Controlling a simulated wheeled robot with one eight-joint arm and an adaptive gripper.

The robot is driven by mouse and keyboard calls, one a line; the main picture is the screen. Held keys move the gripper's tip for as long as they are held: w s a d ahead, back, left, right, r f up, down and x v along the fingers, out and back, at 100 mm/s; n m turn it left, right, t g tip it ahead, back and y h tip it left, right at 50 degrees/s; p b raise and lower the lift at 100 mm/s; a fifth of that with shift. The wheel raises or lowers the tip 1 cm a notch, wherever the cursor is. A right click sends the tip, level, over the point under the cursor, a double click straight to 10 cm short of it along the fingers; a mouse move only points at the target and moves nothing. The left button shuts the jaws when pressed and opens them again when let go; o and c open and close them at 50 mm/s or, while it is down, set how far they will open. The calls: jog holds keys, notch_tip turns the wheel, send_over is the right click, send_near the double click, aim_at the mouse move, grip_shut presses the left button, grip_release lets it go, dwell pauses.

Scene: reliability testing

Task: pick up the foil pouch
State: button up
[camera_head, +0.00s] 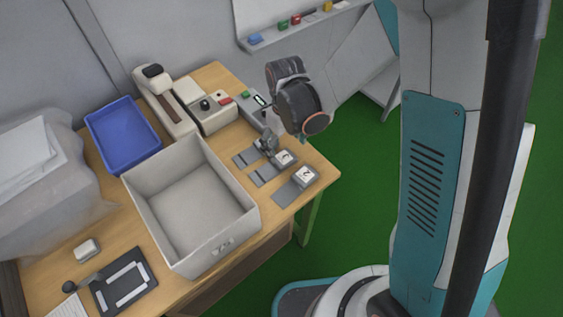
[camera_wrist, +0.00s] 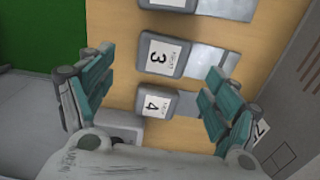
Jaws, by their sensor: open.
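I cannot make out a clear foil pouch. Flat silver-grey pieces lie in a row on the wooden table. In the head view, one (camera_head: 264,175) and another (camera_head: 287,194) sit beside numbered blocks. In the wrist view, a silver piece (camera_wrist: 212,60) adjoins block 3 (camera_wrist: 162,54), and a smaller one (camera_wrist: 188,106) adjoins block 4 (camera_wrist: 156,104).
A grey open bin (camera_head: 190,205) stands left of the row, and a blue tray (camera_head: 122,135) lies behind it. Grey devices (camera_head: 212,105) stand at the back. Block 2 (camera_head: 304,174) is near the table's right edge. Green floor (camera_head: 345,215) lies beyond.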

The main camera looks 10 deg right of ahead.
aim_at(284, 157)
notch_tip(284, 157, down, 5)
jog(key=b, duration=0.2)
jog(key=shift+s+a+f+b, duration=0.1)
jog(key=shift+s+f+b, duration=0.05)
jog(key=shift+b, duration=0.2)
jog(key=c, duration=1.1)
